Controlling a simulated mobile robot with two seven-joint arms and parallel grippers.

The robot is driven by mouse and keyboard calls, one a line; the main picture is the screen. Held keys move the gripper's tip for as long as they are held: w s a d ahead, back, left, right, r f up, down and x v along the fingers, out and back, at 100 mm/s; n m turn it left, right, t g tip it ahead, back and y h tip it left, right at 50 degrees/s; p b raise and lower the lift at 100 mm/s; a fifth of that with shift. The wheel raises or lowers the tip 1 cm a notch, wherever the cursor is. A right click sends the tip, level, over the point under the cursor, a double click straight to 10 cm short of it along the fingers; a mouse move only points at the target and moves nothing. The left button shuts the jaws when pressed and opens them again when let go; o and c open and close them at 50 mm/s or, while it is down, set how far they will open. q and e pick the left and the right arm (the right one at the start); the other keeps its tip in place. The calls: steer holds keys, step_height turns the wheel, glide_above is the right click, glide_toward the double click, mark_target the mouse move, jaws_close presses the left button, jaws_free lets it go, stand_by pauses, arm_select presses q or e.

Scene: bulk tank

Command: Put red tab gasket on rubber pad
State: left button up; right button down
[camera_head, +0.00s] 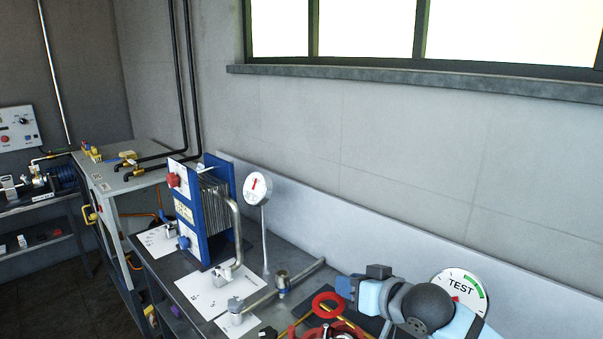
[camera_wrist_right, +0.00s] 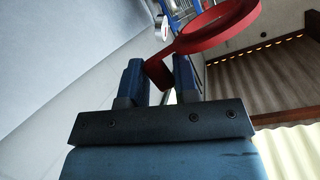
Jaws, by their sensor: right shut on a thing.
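A red ring-shaped gasket with a tab (camera_head: 318,308) shows at the lower middle of the head view. My right gripper (camera_head: 345,288) is right behind it. In the right wrist view, my right gripper (camera_wrist_right: 157,78) is shut with the gasket's tab between its two fingers. The red ring (camera_wrist_right: 240,12) sticks out beyond the fingertips, clear of other things there. A dark flat patch (camera_head: 371,325) on the bench below the gripper may be the rubber pad; my arm and the picture edge hide much of it. My left gripper is not in view.
The bench carries a blue plate heat exchanger (camera_head: 188,225), a round gauge on a stalk (camera_head: 257,188) and metal pipes (camera_head: 283,290). A TEST dial (camera_head: 460,288) stands behind my right arm. More red and orange parts (camera_head: 333,331) lie at the bottom edge. A wall runs behind.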

steer(key=s+d+f+m+t+h+p, duration=0.1)
steer(key=s+d+f+m+h+p, duration=0.1)
steer(key=s+d+m+h, duration=0.2)
steer(key=s+d+f+m+t+h+p, duration=0.2)
steer(key=s+d+f+m+h, duration=0.1)
steer(key=s+d, duration=0.5)
steer(key=shift+d+f+m+h, duration=0.35)
steer(key=shift+d+m+h, duration=0.05)
steer(key=shift+d+h, duration=0.55)
